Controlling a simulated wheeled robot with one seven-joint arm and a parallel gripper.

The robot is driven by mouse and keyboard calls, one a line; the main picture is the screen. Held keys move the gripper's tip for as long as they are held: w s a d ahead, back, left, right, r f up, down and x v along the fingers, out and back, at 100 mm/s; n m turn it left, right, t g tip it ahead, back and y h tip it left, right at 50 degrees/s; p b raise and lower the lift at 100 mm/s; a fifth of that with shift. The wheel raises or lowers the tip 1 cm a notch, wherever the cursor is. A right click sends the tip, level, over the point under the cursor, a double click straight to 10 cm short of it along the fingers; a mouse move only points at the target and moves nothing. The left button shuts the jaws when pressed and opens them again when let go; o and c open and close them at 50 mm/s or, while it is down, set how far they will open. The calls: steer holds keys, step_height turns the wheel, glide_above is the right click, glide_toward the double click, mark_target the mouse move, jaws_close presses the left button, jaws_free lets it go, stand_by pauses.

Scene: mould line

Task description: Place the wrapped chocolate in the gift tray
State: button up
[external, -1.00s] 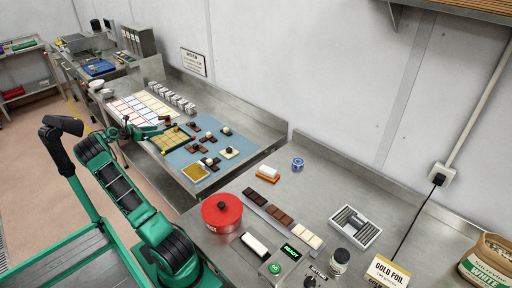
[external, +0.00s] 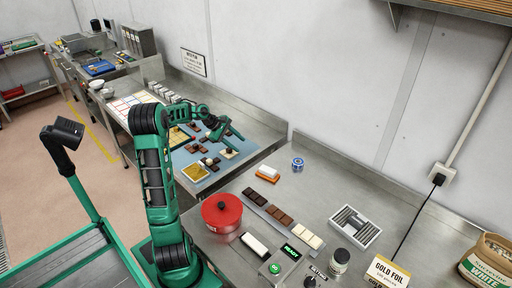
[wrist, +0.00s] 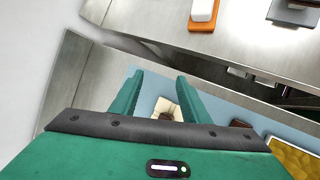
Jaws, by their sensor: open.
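My gripper (external: 232,135) is open over the blue mat (external: 188,157) on the far bench, with nothing between its fingers. In the wrist view its two green fingers (wrist: 158,78) frame a cream square (wrist: 160,105) with a dark chocolate piece (wrist: 166,115) on it, which lies below and apart from them. I cannot tell whether this piece is the wrapped chocolate. A yellow gridded tray (external: 178,138) lies on the mat, partly hidden by my arm. A gold-coloured square (external: 195,172) lies at the mat's near edge. I cannot tell which is the gift tray.
Several dark chocolate pieces lie around the mat. A gap separates this bench from the near one. On the near bench are a red pot (external: 222,212), chocolate bars (external: 280,215), an orange-and-white block (external: 268,174) and a grey divided box (external: 355,226).

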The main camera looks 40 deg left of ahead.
steer(key=s+d+m+g, duration=0.35)
steer(key=d+m, duration=0.25)
steer(key=d, duration=1.1)
steer(key=s+d+m+y, duration=0.1)
steer(key=s+d+m, duration=0.3)
steer(key=s+d, duration=0.2)
steer(key=s+d+m+g+y, duration=0.1)
steer(key=s+d+m, duration=0.4)
steer(key=s+d, duration=0.2)
steer(key=s+d+f+m+g, duration=0.1)
steer(key=s+d+m, duration=0.3)
steer(key=s, duration=0.5)
steer(key=shift+d+g+y, duration=0.25)
steer(key=shift+d+y, duration=0.15)
steer(key=shift+d, duration=0.95)
steer(key=s+m, duration=0.2)
steer(key=s, duration=0.2)
steer(key=s+f+m+y, duration=0.1)
steer(key=s+m, duration=0.1)
steer(key=s, duration=0.2)
steer(key=s+f+m, duration=0.1)
steer(key=s+m, duration=0.1)
steer(key=s, duration=0.2)
steer(key=shift+d+f+m+y, duration=0.1)
steer(key=shift+d+m+y, duration=0.1)
steer(key=shift+m+y, duration=0.1)
steer(key=shift+s+a+f+m, duration=0.1)
steer(key=shift+s+m, duration=0.2)
steer(key=shift+s, duration=0.15)
